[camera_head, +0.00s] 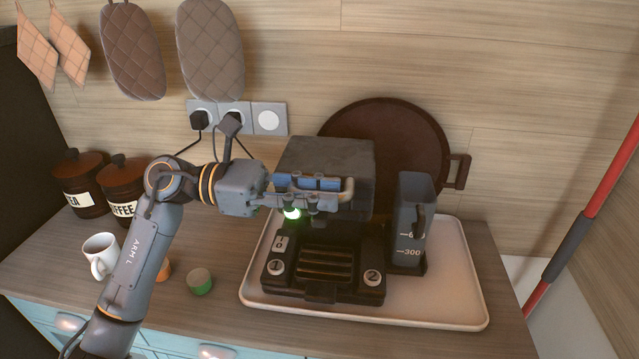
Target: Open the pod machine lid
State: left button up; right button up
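The pod machine (326,160) is dark and boxy, with a drip grille and round buttons marked 1 and 2 at its front. Its upper block looks lowered, and a tan handle (347,190) shows at the block's front right. My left gripper (318,192), with blue pads, reaches in from the left and lies across the front of the block at handle height. The fingers overlap the handle's left part, so I cannot tell whether they grip it. A green light (292,212) glows just below the fingers. My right gripper is not in view.
The machine and its grey water tank (412,215) stand on a pale tray (452,300). A round brown pan (395,125) leans behind. A red pole (600,195) crosses at right.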

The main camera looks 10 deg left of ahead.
aim_at(324, 173)
pick_arm(q)
jog(key=shift+d, duration=0.1)
jog(key=shift+c, duration=0.5)
grip_shut()
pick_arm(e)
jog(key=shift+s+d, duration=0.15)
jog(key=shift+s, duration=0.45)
pick_arm(q)
jog(key=shift+w+r+n+p, duration=0.15)
jog(key=shift+r+n+p, duration=0.3)
jog(key=shift+r, duration=0.3)
jog(key=shift+w+r+n+p, duration=0.75)
jog(key=shift+r+n+p, duration=0.25)
jog(key=shift+r, duration=0.3)
jog(key=shift+w+r+n+p, duration=0.75)
jog(key=shift+r+n, duration=0.35)
jog(key=shift+r, duration=0.2)
jog(key=shift+w+r+n+p, duration=0.7)
jog(key=shift+r+n+p, duration=0.3)
jog(key=shift+r, duration=0.3)
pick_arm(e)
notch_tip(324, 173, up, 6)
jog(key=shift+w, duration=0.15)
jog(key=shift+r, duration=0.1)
